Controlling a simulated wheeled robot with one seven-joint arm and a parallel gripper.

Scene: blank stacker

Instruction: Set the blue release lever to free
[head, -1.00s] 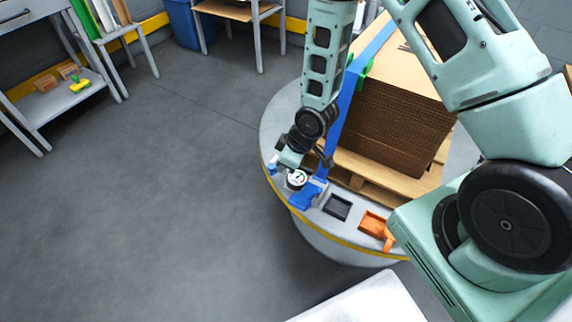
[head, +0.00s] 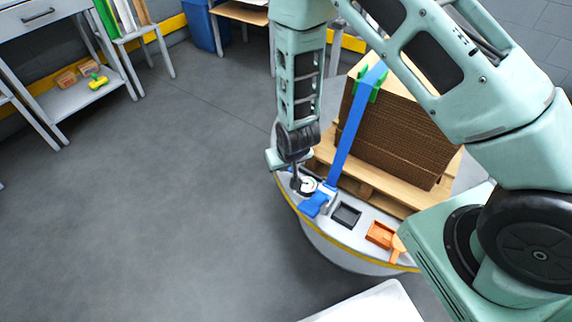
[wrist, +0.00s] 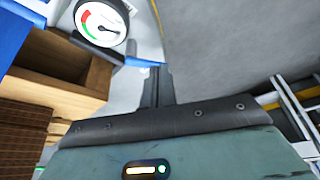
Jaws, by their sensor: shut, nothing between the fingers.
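A blue lever-like fitting (head: 316,202) sits at the foot of the blue strap (head: 345,140), on the grey rim of the round platform (head: 340,243). A white dial gauge (head: 307,186) stands just left of it; the gauge also shows in the wrist view (wrist: 101,22). Part of the blue fitting or strap (wrist: 22,30) fills the wrist view's upper left corner. My gripper (head: 295,187) points down, shut and empty, just left of the gauge. Its narrow fingertips (wrist: 156,75) are over the grey rim, apart from the gauge. The lever's exact setting cannot be told.
A stack of brown cardboard (head: 395,135) stands on a wooden pallet (head: 375,188) behind the fitting. A black tray (head: 346,215) and an orange fitting (head: 381,236) lie to the right along the rim. Open floor (head: 150,220) is at the left.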

